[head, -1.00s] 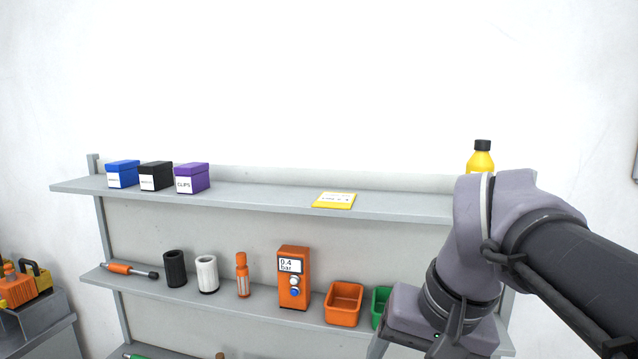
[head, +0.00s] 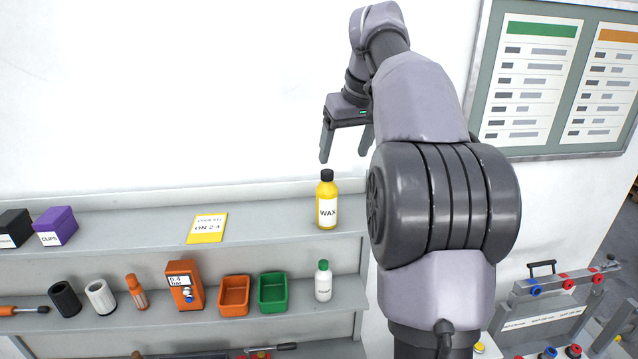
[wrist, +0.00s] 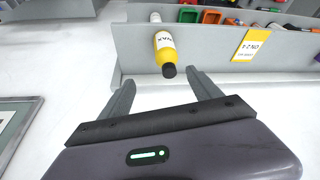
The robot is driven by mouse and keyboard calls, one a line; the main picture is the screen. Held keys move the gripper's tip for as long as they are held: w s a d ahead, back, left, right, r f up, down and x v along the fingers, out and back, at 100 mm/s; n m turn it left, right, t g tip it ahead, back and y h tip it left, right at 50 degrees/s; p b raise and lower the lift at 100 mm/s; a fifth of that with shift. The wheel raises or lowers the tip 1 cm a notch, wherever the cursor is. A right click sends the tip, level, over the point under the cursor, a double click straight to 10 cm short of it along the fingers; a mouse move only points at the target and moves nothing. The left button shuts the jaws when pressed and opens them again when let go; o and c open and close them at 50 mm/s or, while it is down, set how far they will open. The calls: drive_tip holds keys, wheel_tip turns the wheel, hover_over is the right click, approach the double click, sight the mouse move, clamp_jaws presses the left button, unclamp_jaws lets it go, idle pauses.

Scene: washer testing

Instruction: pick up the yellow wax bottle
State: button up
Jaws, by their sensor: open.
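The yellow wax bottle (head: 327,205) with a black cap and a white WAX label stands upright on the top shelf, near its right end. My gripper (head: 343,158) is open and empty, with its fingers pointing down just above the bottle. In the wrist view the bottle (wrist: 164,48) shows ahead of and between the two open fingers of my gripper (wrist: 162,88), its cap nearest. The fingers do not appear to touch it.
On the top shelf (head: 270,218) lie a yellow card (head: 207,228) and a purple box (head: 56,226), well left of the bottle. The lower shelf holds an orange bin (head: 234,294), a green bin (head: 273,291) and a small white bottle (head: 323,281). A board (head: 552,85) hangs on the right wall.

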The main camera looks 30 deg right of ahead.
sight(327, 198)
drive_tip(key=x, duration=0.5)
drive_tip(key=a+x, duration=0.1)
drive_tip(key=x, duration=0.4)
drive_tip(key=a+x, duration=0.1)
drive_tip(key=x, duration=0.4)
drive_tip(key=shift+s+f, duration=0.15)
drive_tip(key=shift+f, duration=0.25)
drive_tip(key=shift+d+f, duration=0.15)
drive_tip(key=shift+d, duration=0.1)
drive_tip(key=shift+a, duration=0.1)
drive_tip(key=c, duration=0.9)
clamp_jaws()
